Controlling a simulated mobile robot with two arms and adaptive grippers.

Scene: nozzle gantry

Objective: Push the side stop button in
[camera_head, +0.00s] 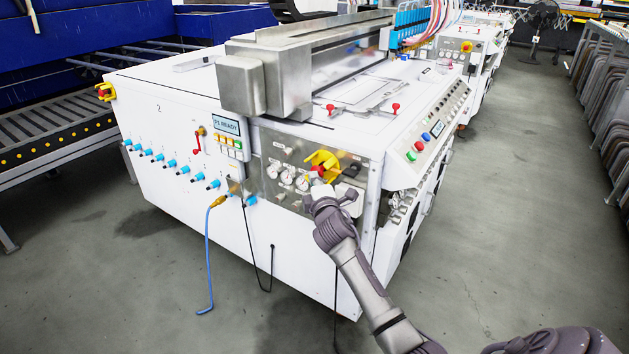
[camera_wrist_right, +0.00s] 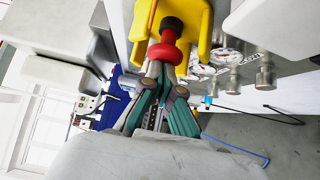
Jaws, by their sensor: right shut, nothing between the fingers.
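The side stop button is a red mushroom head (camera_head: 317,171) inside a yellow guard (camera_head: 326,158) on the metal panel at the near end of the white machine. In the right wrist view the red button (camera_wrist_right: 165,54) sits on a black stem between the arms of the yellow guard (camera_wrist_right: 203,25). My right gripper (camera_head: 319,187) is shut and empty, directly in front of the button. In the wrist view its fingertips (camera_wrist_right: 155,72) overlap the button's edge; contact looks likely but I cannot be certain. My left gripper is not in view.
Pressure gauges (camera_head: 287,177) with knobs are beside the guard. A black part (camera_head: 351,171) is on its other side. Blue fittings (camera_head: 184,169) and a hanging blue hose (camera_head: 208,260) are further left. Grey floor (camera_head: 490,230) is open on the right.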

